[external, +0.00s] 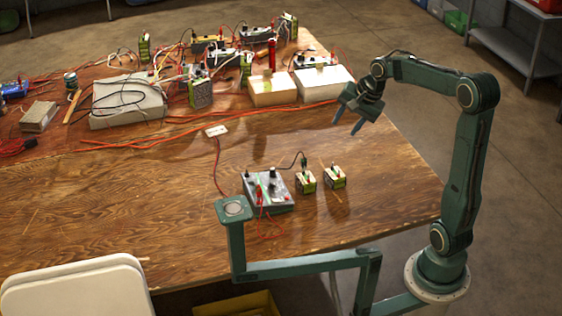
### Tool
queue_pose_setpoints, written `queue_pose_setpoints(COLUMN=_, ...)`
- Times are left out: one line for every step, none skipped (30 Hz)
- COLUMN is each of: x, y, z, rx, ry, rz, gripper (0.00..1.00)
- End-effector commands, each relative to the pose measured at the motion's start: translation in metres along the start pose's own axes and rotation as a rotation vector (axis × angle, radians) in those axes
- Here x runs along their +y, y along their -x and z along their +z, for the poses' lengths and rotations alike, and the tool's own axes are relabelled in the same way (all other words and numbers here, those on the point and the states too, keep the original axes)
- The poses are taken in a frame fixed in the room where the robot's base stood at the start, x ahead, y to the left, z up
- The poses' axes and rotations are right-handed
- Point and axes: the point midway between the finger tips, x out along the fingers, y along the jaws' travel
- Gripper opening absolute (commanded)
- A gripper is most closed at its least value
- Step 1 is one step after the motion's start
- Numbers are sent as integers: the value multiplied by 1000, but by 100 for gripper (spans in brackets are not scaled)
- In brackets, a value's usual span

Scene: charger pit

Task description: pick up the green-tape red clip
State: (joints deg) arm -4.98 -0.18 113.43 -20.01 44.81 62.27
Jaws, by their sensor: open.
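A small red clip (259,194) stands at the front of the grey charger box (270,194) on the wooden table, with red wire near it. It is too small to tell whether it carries green tape. A dark green clip (304,166) on a black wire sits at the top of a small green-and-black battery block (306,183), right of the charger. My gripper (347,125) is open and empty, fingers pointing down, above the right part of the table. It is apart from the clips, behind and to the right of them.
A second battery block (335,177) stands right of the first. A white card (215,131) with a red wire lies behind the charger. The back of the table is crowded with boxes (273,91), batteries and tangled wires. The right front of the wooden table (390,185) is clear.

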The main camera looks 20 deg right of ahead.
Motion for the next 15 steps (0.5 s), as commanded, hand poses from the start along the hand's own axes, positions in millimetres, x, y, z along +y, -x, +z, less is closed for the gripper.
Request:
queue_pose_setpoints(x=-8, y=-10, z=-3, rx=-19, ry=-36, rz=1, gripper=41)
queue_pose_setpoints(x=-13, y=-16, z=-5, rx=-30, ry=-60, rz=-1, gripper=41)
queue_pose_setpoints(x=-19, y=-23, z=-7, rx=-44, ry=-93, rz=-1, gripper=41)
queue_pose_setpoints(x=-23, y=-29, z=-8, rx=-55, ry=-118, rz=-1, gripper=41)
queue_pose_setpoints(x=-28, y=-34, z=-9, rx=-66, ry=-142, rz=-2, gripper=41)
queue_pose_setpoints(x=-33, y=-42, z=-11, rx=-80, ry=-175, rz=-1, gripper=41)
queue_pose_setpoints(x=-38, y=-48, z=-12, rx=-90, ry=-200, rz=-1, gripper=41)
queue_pose_setpoints(x=-42, y=-55, z=-13, rx=-102, ry=-224, rz=0, gripper=41)
queue_pose_setpoints(x=-47, y=-63, z=-14, rx=-116, ry=-257, rz=1, gripper=41)
queue_pose_setpoints(x=-51, y=-69, z=-15, rx=-127, ry=-282, rz=3, gripper=41)
queue_pose_setpoints(x=-54, y=-76, z=-16, rx=-138, ry=-307, rz=5, gripper=41)
queue_pose_setpoints(x=-59, y=-84, z=-17, rx=-153, ry=-342, rz=9, gripper=41)
queue_pose_setpoints(x=-63, y=-91, z=-17, rx=-164, ry=-367, rz=12, gripper=41)
queue_pose_setpoints(x=-66, y=-98, z=-17, rx=-176, ry=-392, rz=15, gripper=41)
queue_pose_setpoints(x=-70, y=-107, z=-18, rx=-190, ry=-425, rz=19, gripper=41)
